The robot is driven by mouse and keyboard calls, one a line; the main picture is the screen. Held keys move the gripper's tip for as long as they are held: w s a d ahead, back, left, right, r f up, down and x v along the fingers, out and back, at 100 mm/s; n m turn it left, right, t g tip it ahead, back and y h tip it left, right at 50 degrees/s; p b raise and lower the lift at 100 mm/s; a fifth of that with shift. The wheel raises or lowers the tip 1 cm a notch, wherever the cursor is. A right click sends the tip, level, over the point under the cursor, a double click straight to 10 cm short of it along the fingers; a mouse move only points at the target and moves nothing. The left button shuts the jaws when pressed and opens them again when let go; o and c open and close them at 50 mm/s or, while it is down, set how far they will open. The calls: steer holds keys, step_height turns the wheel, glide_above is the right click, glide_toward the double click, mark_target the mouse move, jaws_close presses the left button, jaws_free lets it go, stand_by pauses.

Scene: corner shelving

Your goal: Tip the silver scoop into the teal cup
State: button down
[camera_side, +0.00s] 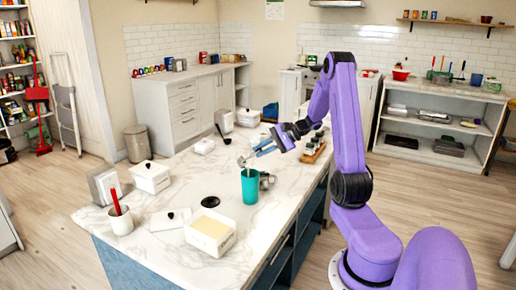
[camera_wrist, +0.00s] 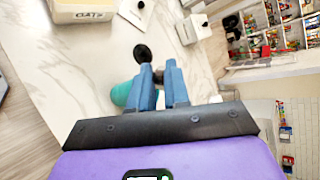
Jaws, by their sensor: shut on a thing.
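The teal cup (camera_side: 250,188) stands upright on the marble island, with a thin stick showing at its rim. In the wrist view the cup (camera_wrist: 122,94) is partly hidden behind my left finger. My gripper (camera_side: 262,149) has blue fingers and is above the cup, slightly to its right. It is shut on the silver scoop (camera_side: 242,161), whose small bowl shows above the cup's rim and apart from it. In the wrist view my fingers (camera_wrist: 160,76) hide most of the scoop. What the scoop holds cannot be seen.
A grey metal mug (camera_side: 267,181) stands right beside the cup. An open white bin (camera_side: 211,232) with pale contents is at the front. A rack of small jars (camera_side: 314,148) is near the right edge.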

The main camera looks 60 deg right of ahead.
steer(key=s+d+f+t+y, duration=0.2)
steer(key=s+f+t+y, duration=0.2)
steer(key=f+t, duration=0.2)
steer(key=shift+s+d+f+t, duration=0.35)
steer(key=shift+d+f+t, duration=0.05)
steer(key=shift+t, duration=0.1)
stand_by(0.6)
steer(key=shift+r, duration=0.1)
stand_by(0.4)
steer(key=w+a+r+g+h, duration=0.4)
steer(key=w+g, duration=0.3)
steer(key=g, duration=0.1)
steer(key=w+a+r+g+h, duration=0.3)
steer(key=w+a+g+h, duration=0.1)
steer(key=g, duration=0.4)
steer(key=shift+w+r+h, duration=0.4)
steer(key=shift+w+h, duration=0.3)
steer(key=shift+w, duration=0.7)
